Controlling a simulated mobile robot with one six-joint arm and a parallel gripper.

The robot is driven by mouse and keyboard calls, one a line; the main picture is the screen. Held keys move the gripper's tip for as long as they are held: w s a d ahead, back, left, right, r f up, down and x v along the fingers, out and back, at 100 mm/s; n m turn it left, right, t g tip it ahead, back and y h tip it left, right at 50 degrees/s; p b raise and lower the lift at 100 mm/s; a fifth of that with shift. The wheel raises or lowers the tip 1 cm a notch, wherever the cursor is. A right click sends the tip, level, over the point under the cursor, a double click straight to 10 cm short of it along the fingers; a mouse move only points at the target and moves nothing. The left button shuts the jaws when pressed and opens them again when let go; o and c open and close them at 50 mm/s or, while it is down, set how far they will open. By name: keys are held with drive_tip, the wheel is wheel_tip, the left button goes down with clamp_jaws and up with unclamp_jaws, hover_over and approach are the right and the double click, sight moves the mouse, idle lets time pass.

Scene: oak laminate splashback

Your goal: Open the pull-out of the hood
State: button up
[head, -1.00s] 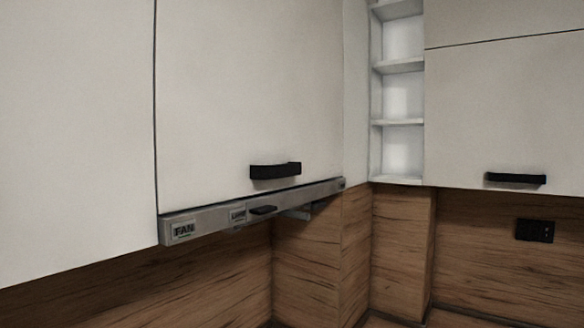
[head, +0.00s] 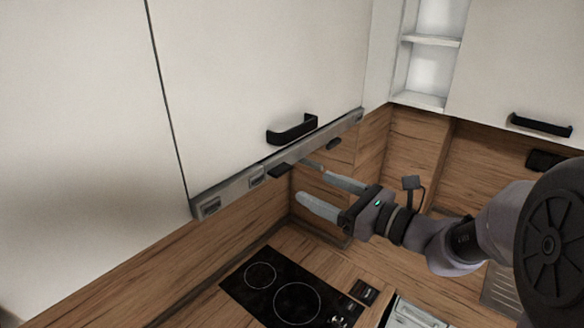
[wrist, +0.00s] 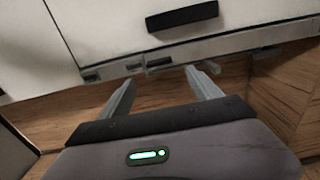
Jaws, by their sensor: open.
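The hood's pull-out is a thin grey metal strip (head: 232,188) along the bottom of a white upper cabinet, with small label plates and small dark tabs on it. One dark tab (head: 280,171) sits near its middle. In the wrist view the strip (wrist: 245,45) crosses above my fingers. My gripper (head: 302,180) is open and empty, just in front of and a little below the strip. In the wrist view its two fingertips (wrist: 159,76) point up toward the strip's underside, with small dark parts between and beside them. I cannot tell whether they touch.
A black bar handle (head: 292,130) on the cabinet door juts out just above the strip. A black cooktop (head: 285,292) lies on the counter below. Wood splashback (head: 405,140) and open white shelves (head: 425,70) are at the right. The space between cooktop and strip is free.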

sight(285, 173)
drive_tip(key=p+x, duration=0.1)
drive_tip(key=x, duration=0.7)
drive_tip(key=shift+a+p, duration=0.1)
drive_tip(key=shift+p, duration=0.2)
clamp_jaws()
